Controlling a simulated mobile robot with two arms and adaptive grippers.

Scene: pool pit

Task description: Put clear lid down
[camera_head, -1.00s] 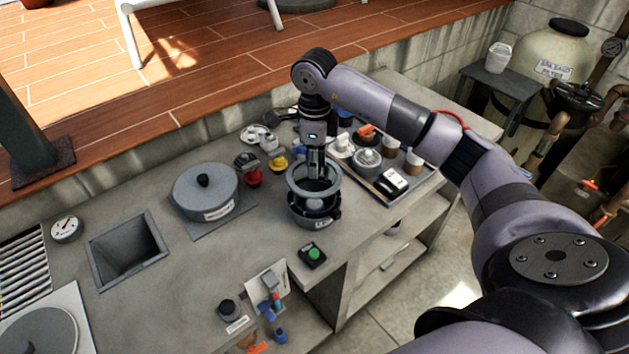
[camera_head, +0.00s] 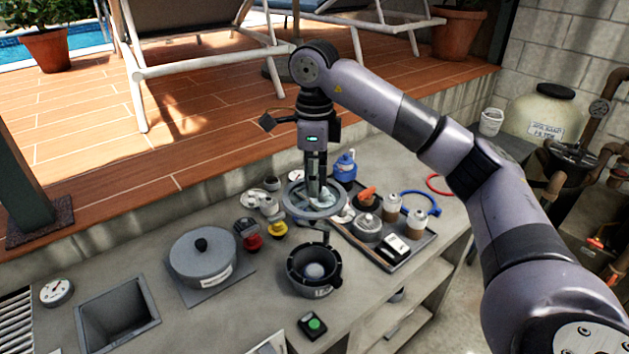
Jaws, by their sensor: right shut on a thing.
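My right gripper (camera_head: 317,190) points down and is shut on the clear lid (camera_head: 296,207), a round lid with a grey rim and a see-through middle. The lid is about level, beyond the black open pot (camera_head: 297,280) on the counter. Whether it hangs just above the counter or touches it, I cannot tell. The pot is uncovered, and a pale round thing (camera_head: 314,271) shows inside. My left gripper is not in view.
Right of the lid is a tray (camera_head: 401,264) with several small items. A blue bottle (camera_head: 345,167) stands behind it. Red and yellow knobbed pieces (camera_head: 278,229) are close on the left, beside a grey lidded pot (camera_head: 203,262). A green-button box (camera_head: 313,325) is in front.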

